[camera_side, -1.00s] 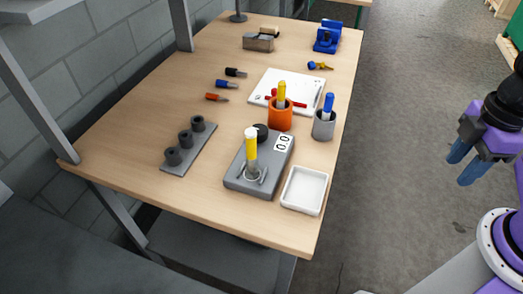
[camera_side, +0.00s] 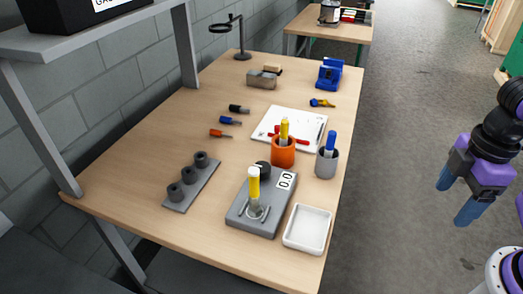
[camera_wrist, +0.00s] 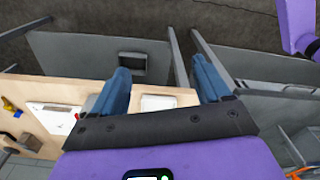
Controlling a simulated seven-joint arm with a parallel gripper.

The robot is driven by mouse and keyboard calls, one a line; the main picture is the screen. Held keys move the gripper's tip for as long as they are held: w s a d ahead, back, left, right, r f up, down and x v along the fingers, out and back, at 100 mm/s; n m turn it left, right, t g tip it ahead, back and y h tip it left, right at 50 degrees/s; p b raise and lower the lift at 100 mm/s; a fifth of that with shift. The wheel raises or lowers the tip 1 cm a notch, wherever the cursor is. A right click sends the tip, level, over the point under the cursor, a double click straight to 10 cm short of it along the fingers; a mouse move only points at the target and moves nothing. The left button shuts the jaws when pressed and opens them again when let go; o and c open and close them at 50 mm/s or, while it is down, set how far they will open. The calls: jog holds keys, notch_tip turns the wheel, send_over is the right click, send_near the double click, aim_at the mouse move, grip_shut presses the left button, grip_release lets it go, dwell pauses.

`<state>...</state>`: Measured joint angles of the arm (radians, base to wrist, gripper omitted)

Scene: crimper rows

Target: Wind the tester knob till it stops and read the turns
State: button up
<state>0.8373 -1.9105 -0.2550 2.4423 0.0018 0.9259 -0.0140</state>
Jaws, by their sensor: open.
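The tester (camera_side: 240,218) is a grey box on the table's near part. Its black knob (camera_side: 263,168) sits at the back of its top, partly hidden behind an upright yellow-topped piece (camera_side: 253,178) standing in a ring. The tester's white display (camera_side: 286,180) looks like 0.0, in small digits. My gripper (camera_side: 455,203) has blue fingers and hangs off the table's right side, well apart from the tester. It is open and empty, and its fingers also show in the wrist view (camera_wrist: 160,68). I cannot make out the tester in the wrist view.
A white tray (camera_side: 308,229) lies right of the tester. An orange cup (camera_side: 283,152) and a grey cup (camera_side: 327,164) holding upright pieces stand behind it. A grey three-post rack (camera_side: 207,182) is to the left. Free floor lies between table and gripper.

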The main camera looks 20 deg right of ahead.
jog(key=w+a+r+m, duration=0.1)
jog(key=w+a, duration=1.3)
jog(key=w, duration=0.3)
jog(key=m, duration=0.1)
send_over(262, 167)
notch_tip(262, 167, down, 4)
jog(key=shift+s+f, duration=0.1)
jog(key=shift+s, duration=0.05)
jog(key=shift+w, duration=0.2)
jog(key=n, duration=0.3)
jog(key=shift+n, duration=0.3)
jog(key=n, duration=0.4)
jog(key=shift+n, duration=0.3)
jog(key=n, duration=0.8)
jog(key=shift+f, duration=5.05)
